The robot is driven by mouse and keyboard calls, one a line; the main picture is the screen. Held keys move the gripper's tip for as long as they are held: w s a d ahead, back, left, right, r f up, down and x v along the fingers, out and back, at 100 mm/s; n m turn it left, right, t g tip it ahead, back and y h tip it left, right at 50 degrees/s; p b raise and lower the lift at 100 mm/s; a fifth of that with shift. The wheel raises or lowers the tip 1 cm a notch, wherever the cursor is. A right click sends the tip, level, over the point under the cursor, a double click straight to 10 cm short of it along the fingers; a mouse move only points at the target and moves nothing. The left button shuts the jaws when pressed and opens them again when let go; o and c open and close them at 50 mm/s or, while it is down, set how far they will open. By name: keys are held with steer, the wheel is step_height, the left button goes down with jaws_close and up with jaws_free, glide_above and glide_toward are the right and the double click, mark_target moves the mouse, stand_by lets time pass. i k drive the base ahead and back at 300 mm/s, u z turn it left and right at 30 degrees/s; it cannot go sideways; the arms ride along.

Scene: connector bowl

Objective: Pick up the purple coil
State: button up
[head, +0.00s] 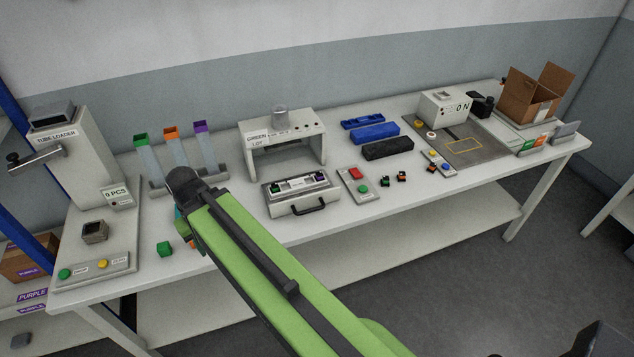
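I cannot make out a purple coil for certain. A purple-topped tube (208,145) stands upright behind my arm, beside an orange-topped tube (178,147) and a green-topped tube (148,155). Small dark parts with coloured bits (402,176) lie on the table right of the button box. My gripper itself is hidden behind the arm.
The tube loader (73,160) stands at left, the lot tester (281,140) in the middle. Blue and black trays (388,148) and an open carton (535,92) are further right.

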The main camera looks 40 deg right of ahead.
mark_target(319, 176)
steer(key=u, duration=1.8)
steer(key=k, duration=1.35)
steer(key=z, duration=1.1)
steer(key=i, duration=1)
steer(key=z, duration=0.1)
